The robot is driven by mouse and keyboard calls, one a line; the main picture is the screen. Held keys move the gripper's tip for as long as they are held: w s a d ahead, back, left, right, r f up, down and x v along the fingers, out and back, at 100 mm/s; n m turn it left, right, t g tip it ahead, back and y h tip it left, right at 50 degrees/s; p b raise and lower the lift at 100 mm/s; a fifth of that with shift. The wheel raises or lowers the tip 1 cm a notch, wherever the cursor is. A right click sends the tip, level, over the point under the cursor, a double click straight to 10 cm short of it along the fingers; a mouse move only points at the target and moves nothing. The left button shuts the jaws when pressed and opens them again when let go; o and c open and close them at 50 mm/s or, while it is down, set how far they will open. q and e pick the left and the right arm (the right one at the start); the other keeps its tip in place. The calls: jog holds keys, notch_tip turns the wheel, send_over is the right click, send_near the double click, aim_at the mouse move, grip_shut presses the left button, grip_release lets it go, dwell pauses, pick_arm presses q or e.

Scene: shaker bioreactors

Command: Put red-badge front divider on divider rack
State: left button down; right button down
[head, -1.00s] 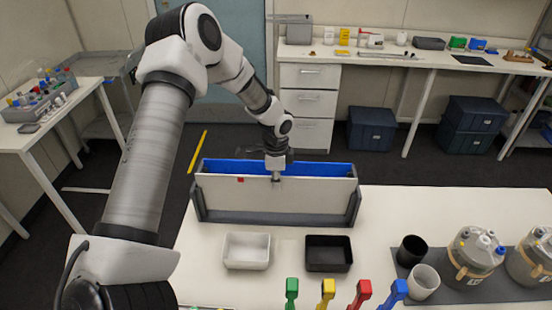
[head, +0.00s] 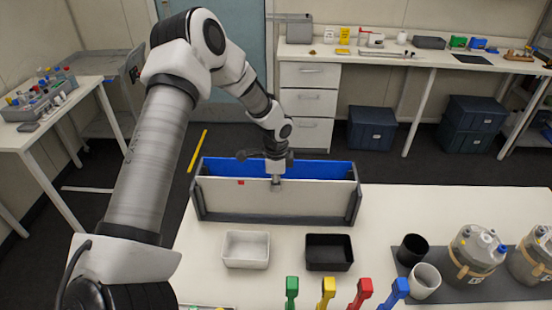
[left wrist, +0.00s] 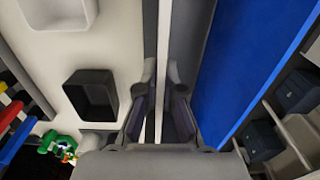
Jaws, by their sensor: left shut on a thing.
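The white front divider (head: 315,198) has a small red badge (head: 240,182) near its top left. It stands upright between the dark grey end posts of the divider rack (head: 355,206), in front of a blue panel (head: 325,169). My left gripper (head: 276,184) is shut on the divider's top edge near its middle. In the left wrist view, the fingers (left wrist: 162,108) are on either side of the divider's thin edge (left wrist: 164,50). Whether its bottom rests on the rack is hidden. My right gripper is not in view.
A white tray (head: 246,262) and a black tray (head: 328,267) lie in front of the rack. Several coloured handles, including a green one (head: 292,285), stand at the front edge. Cups and vessels (head: 475,250) are at right. The table right of the rack is clear.

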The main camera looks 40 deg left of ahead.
pick_arm(q)
jog(key=shift+f, duration=0.2)
jog(key=c, duration=1.2)
grip_release()
jog(key=shift+c, duration=0.2)
jog(key=shift+r, duration=0.1)
notch_tip(320, 180, up, 12)
